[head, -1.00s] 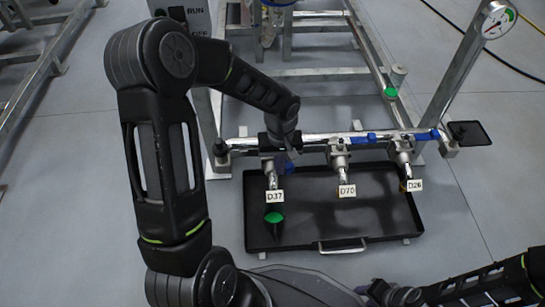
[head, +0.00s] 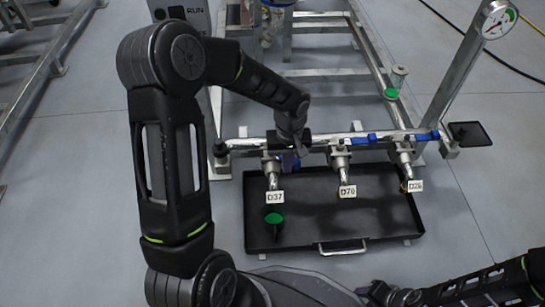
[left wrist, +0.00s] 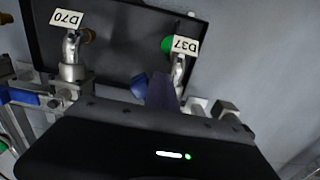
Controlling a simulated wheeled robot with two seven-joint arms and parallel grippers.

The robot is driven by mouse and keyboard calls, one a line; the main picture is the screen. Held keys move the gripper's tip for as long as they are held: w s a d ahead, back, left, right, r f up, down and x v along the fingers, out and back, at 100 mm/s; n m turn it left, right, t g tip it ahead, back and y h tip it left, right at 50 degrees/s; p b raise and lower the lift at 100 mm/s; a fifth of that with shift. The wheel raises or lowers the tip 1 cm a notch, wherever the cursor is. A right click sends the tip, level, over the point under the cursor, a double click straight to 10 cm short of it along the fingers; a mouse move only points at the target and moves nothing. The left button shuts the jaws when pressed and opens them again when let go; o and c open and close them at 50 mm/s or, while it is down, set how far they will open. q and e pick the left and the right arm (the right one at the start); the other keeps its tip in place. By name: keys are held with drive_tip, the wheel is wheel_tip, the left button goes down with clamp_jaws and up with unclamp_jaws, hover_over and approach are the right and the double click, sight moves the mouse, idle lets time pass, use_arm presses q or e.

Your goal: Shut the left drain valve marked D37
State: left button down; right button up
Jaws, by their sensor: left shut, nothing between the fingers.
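The drain valve with tag D37 (head: 275,197) is the leftmost of three on the silver pipe; its tag also shows in the left wrist view (left wrist: 185,45). A blue lever piece shows beside its body (left wrist: 139,86), largely hidden by my gripper. My left gripper (head: 290,157) is shut and empty, just right of the D37 valve body and close to the lever; whether it touches cannot be told. In the left wrist view a purplish finger (left wrist: 162,92) stands beside the lever piece.
Valves D70 (head: 347,190) and D26 (head: 415,186) stand to the right, their blue levers (head: 366,139) along the pipe. A gauge post (head: 465,75) rises at right.

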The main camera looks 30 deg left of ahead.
use_arm(q)
drive_tip(key=shift+w+d, duration=0.25)
drive_tip(key=shift+w, duration=0.25)
drive_tip(key=shift+w+d, duration=0.2)
drive_tip(key=shift+w, duration=0.4)
drive_tip(key=shift+w+d, duration=0.25)
drive_tip(key=shift+w, duration=0.85)
